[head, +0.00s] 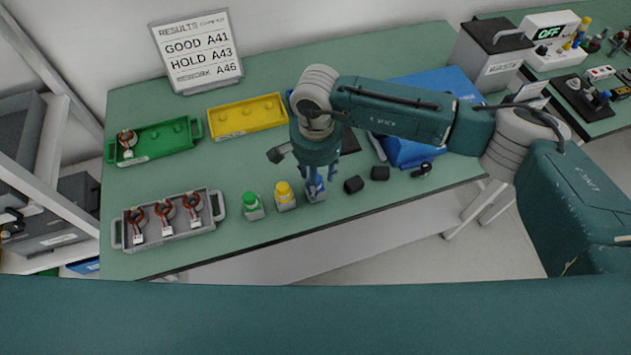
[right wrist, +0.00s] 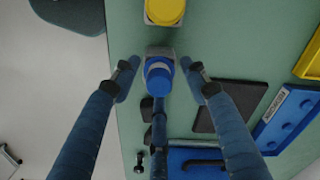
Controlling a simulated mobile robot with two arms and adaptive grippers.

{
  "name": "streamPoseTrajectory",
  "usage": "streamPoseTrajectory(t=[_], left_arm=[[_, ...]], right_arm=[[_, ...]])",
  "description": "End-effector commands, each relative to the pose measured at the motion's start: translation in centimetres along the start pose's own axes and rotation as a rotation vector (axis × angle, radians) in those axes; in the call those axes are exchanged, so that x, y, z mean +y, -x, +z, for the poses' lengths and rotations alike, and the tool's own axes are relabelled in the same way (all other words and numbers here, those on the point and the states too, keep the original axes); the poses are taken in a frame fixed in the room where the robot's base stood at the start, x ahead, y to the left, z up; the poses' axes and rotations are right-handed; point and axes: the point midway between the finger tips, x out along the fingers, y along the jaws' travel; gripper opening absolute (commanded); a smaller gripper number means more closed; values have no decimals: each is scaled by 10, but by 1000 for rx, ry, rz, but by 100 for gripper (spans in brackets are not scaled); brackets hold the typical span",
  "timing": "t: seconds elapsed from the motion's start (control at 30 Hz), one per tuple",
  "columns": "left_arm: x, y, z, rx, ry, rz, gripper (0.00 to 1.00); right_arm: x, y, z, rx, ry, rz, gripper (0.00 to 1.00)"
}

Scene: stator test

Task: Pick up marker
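Three capped markers stand in small grey holders near the table's front edge: green (head: 250,201), yellow (head: 284,191) and blue (head: 317,185). My right gripper (head: 314,188) points down over the blue one. In the right wrist view the blue marker (right wrist: 159,75) sits between the two spread fingers of the right gripper (right wrist: 159,66), with visible gaps on both sides. The yellow marker (right wrist: 165,10) shows just beyond. My left gripper is not in view.
A grey tray (head: 118,232) with several wound stators, a green tray (head: 197,128) with one stator, and a yellow tray (head: 213,124) lie to the left. Black blocks (head: 354,184) stand right of the blue marker. A results board (head: 197,52) and waste bin (head: 483,67) stand behind.

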Motion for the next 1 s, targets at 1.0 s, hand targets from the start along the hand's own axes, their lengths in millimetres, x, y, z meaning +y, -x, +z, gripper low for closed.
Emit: streamPoseTrajectory(t=[1.0], left_arm=[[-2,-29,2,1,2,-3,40]], right_arm=[[-2,78,-1,4,1,-7,8]])
